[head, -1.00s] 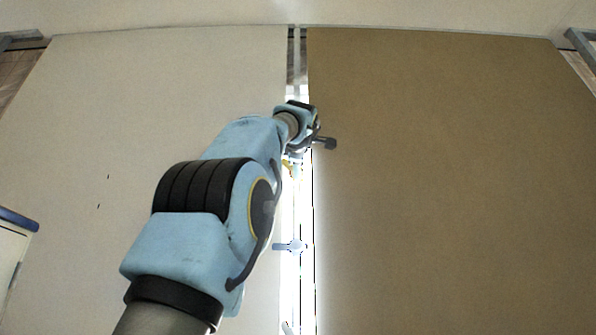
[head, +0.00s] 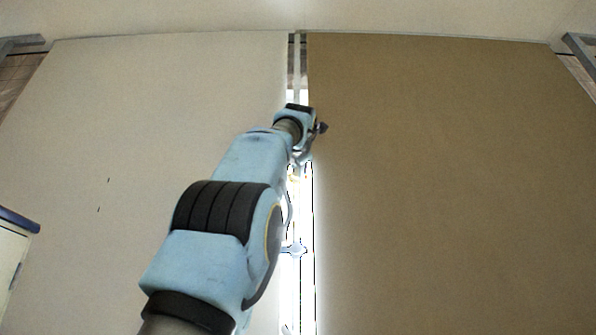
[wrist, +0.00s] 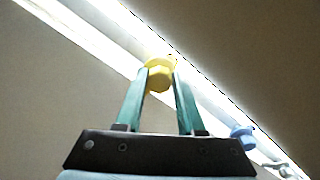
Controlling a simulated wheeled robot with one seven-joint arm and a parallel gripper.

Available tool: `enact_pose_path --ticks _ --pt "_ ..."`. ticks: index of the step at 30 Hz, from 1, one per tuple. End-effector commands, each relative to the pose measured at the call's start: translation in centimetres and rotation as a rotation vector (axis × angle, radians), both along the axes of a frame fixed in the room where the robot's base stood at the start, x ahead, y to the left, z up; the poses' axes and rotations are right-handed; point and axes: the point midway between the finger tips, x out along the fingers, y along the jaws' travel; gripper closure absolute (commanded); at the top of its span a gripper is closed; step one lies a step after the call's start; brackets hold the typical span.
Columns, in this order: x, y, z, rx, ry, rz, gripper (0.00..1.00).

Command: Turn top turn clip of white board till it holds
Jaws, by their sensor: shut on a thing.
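The white board (head: 160,150) stands on the left in the head view, beside a bright vertical gap. The yellow top turn clip (wrist: 158,75) sits at the gap in the wrist view, between the tips of my gripper's two teal fingers. My gripper (wrist: 160,80) is shut on this yellow clip. In the head view my gripper (head: 312,138) is at the upper part of the gap and is partly hidden by my arm. Only a small bit of yellow shows below it there. Which way the clip points is hard to tell.
A brown board (head: 440,180) stands to the right of the gap. A blue clip (head: 293,249) sits lower on the strip in the gap; a blue clip (wrist: 243,137) also shows in the wrist view. A blue-edged white thing (head: 14,240) is at the far left.

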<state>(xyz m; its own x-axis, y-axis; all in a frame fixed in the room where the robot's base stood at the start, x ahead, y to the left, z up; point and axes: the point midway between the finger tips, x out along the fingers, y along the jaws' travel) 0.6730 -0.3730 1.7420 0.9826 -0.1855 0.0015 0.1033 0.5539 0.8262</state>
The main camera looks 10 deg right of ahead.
Motion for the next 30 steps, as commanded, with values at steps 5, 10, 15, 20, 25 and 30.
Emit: enact_pose_path --ticks 5,10,15,20,25,30 --pt "0.11 0.08 -0.23 -0.033 0.012 0.003 1.0" --pt "0.12 0.08 -0.25 -0.043 0.015 0.004 1.0" --pt "0.12 0.07 -0.27 -0.044 0.016 0.003 1.0" --pt "0.12 0.06 -0.29 -0.044 0.016 0.003 0.59" --pt "0.09 0.03 -0.19 -0.043 0.014 0.002 0.49" --pt "-0.03 0.03 -0.15 -0.044 0.012 0.001 0.49"
